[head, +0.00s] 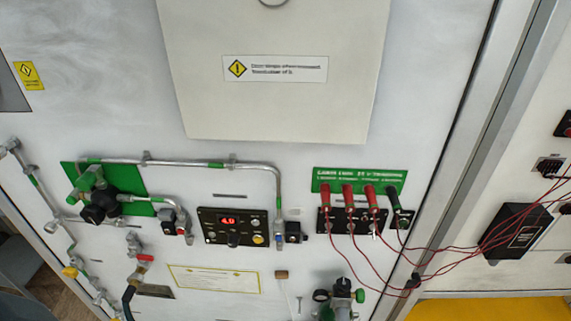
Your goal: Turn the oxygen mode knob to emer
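A black control panel (210,234) sits on the white wall at lower centre. It has a lit red display (227,221), a black knob (233,240) below it and a yellow button (258,239) to the right. This black knob may be the oxygen mode knob, but its labels are too small to read and its setting cannot be told. A green valve with a black body (100,205) is mounted on a green plate to the left. Neither of my grippers is in view.
Metal pipes (190,164) run above and beside the panel. Red plugs (347,194) with hanging red wires (440,249) are at the right. A red-handled valve (145,258) and another black-and-green valve (342,295) sit low. A large pale cover (275,110) fills the upper wall.

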